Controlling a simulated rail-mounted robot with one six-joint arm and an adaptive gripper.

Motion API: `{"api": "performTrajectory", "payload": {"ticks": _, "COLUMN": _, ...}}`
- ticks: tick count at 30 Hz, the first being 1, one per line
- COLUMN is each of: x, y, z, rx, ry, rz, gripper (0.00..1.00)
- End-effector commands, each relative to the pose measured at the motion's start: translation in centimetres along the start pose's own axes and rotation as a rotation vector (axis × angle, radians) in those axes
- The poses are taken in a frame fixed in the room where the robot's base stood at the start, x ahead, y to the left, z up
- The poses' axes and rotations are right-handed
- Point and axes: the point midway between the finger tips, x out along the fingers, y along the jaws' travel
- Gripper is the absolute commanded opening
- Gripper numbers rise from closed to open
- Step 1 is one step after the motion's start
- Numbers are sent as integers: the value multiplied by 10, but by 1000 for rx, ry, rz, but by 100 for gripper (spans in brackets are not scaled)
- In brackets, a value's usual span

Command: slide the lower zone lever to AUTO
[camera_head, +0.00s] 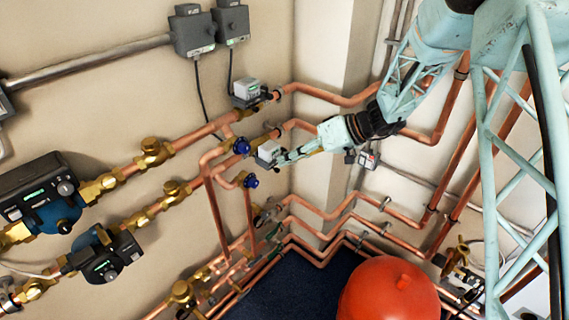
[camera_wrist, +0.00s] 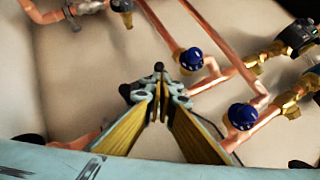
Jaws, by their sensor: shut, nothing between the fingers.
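The lower zone valve's pale grey actuator box (camera_head: 267,152) sits on the lower of two copper branch pipes near the wall corner. My gripper (camera_head: 283,160) reaches in from the right, with its tips right at the box. In the wrist view my gripper (camera_wrist: 161,92) is shut and empty, its yellow-lined fingers meeting at the tips. A small dark knob (camera_wrist: 158,67) shows just beyond the tips; I cannot tell whether it is the lever or whether I touch it. The lever and its AUTO mark cannot be made out, and the fingers hide most of the box.
The upper zone valve's grey box (camera_head: 246,92) sits above on its own pipe. Blue-capped valves (camera_head: 241,146) are close to my gripper on the left, also seen in the wrist view (camera_wrist: 191,59). Copper pipes surround the area. A red tank (camera_head: 388,292) stands below right.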

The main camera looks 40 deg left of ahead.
Motion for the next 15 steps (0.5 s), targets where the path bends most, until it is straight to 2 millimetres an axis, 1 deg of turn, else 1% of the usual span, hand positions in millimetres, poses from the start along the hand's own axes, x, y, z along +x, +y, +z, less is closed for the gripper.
{"api": "performTrajectory", "payload": {"ticks": 8, "x": -25, "y": 2, "z": -22, "rx": -1, "ry": 2, "rz": 3, "gripper": 0}}
{"api": "performTrajectory", "payload": {"ticks": 15, "x": -62, "y": 1, "z": -21, "rx": 1, "ry": 2, "rz": 2, "gripper": 0}}
